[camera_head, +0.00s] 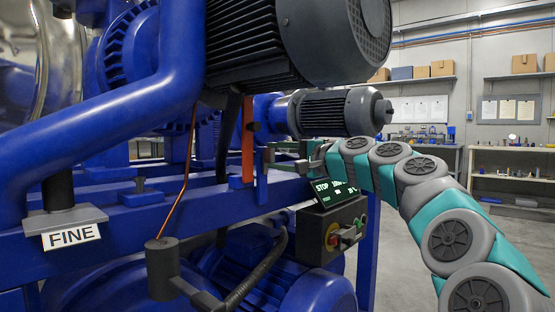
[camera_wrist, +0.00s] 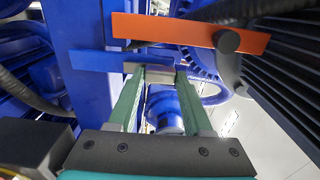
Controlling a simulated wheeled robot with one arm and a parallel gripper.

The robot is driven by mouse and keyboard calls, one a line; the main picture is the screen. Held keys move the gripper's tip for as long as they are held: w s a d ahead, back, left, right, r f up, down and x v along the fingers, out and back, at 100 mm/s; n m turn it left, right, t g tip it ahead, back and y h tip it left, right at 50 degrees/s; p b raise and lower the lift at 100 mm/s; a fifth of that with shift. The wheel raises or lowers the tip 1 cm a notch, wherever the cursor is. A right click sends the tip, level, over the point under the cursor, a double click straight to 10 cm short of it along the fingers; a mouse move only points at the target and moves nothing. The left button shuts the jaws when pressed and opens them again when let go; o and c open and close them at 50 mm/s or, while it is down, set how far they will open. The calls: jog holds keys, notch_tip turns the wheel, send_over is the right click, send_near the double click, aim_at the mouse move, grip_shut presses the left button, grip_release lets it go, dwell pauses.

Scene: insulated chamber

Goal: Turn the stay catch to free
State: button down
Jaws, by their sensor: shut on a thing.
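My gripper (camera_head: 270,157) reaches in from the right, beside the blue frame of the machine. In the wrist view its two green fingers (camera_wrist: 157,76) point away from the camera, with a small pale grey piece (camera_wrist: 148,67) at their tips. The gripper is shut on this piece. A flat blue bar (camera_wrist: 95,60) runs left from it. An orange bar (camera_wrist: 165,29) with a dark round knob lies just beyond; in the head view it stands upright (camera_head: 248,140), left of the fingertips. No label shows which part is the stay catch, and the fingertips partly hide the gripped piece.
A control box (camera_head: 333,230) with a dark display (camera_head: 332,192) and a red knob sits below my arm. Large finned motors (camera_head: 295,40) hang above. A copper-coloured rod (camera_head: 180,175) rises at front left. Open floor and shelves lie at right.

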jog(key=shift+a+f, duration=0.1)
jog(key=shift+c, duration=1.6)
grip_release()
jog(key=v, duration=0.8)
